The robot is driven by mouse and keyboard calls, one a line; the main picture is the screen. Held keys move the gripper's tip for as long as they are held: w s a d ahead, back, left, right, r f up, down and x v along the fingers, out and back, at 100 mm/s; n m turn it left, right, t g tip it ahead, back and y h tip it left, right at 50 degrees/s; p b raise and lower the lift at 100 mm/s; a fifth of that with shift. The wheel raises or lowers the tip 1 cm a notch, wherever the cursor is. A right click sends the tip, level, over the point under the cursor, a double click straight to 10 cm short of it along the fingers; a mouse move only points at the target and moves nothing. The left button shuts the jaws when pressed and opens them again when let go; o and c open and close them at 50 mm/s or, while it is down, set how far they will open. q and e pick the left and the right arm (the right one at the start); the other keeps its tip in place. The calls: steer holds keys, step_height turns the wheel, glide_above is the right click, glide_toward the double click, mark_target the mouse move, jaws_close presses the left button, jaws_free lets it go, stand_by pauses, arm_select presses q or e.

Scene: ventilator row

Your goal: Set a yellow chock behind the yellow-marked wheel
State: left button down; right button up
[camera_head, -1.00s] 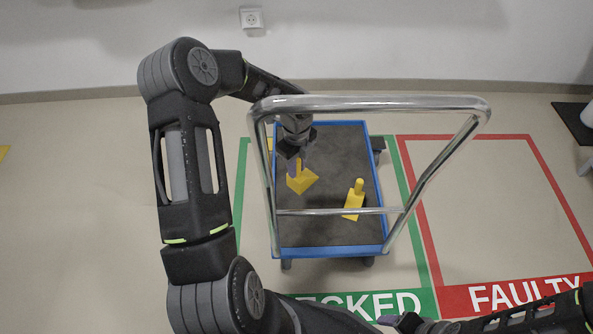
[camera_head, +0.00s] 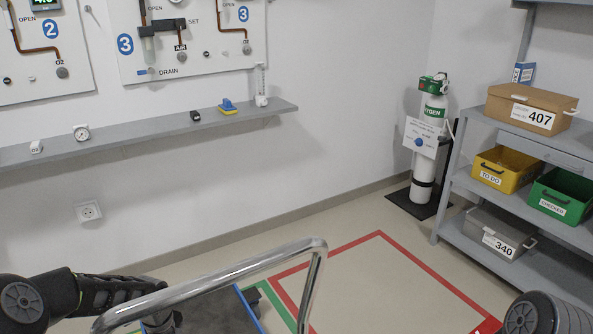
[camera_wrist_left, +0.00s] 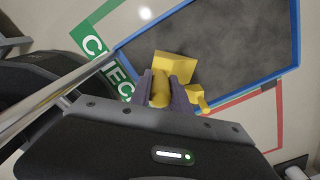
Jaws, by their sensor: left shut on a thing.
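My left gripper (camera_wrist_left: 163,84) is shut on the upright handle of a yellow chock (camera_wrist_left: 176,65), in the left wrist view. The chock is over the dark deck of the blue-edged cart (camera_wrist_left: 245,43); I cannot tell whether it touches the deck. A second yellow chock (camera_wrist_left: 197,99) shows partly beside the right finger. In the head view only a corner of the cart (camera_head: 215,312) and its chrome handle (camera_head: 225,275) show, with my left arm at the lower left. My right gripper is out of view. No yellow-marked wheel is visible.
A red floor outline (camera_head: 400,255) lies empty right of the cart. Beyond it stand an oxygen cylinder (camera_head: 427,150) and a grey shelf rack (camera_head: 462,180) with boxes. A wall ledge (camera_head: 150,137) holds small items. The cart's handle rises close to my left arm.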

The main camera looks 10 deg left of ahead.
arm_select(q)
steer(key=shift+s+n, duration=0.45)
steer(key=shift+n, duration=0.55)
steer(key=d+r+n, duration=1.2)
steer(key=d+r, duration=0.5)
steer(key=r, duration=0.4)
steer(key=w+r+n+p, duration=0.2)
steer(key=r+p, duration=0.7)
steer(key=p, duration=0.2)
steer(key=w+r+n+p, duration=0.3)
steer(key=r+p, duration=0.7)
steer(key=p, duration=0.2)
steer(key=shift+d, duration=0.15)
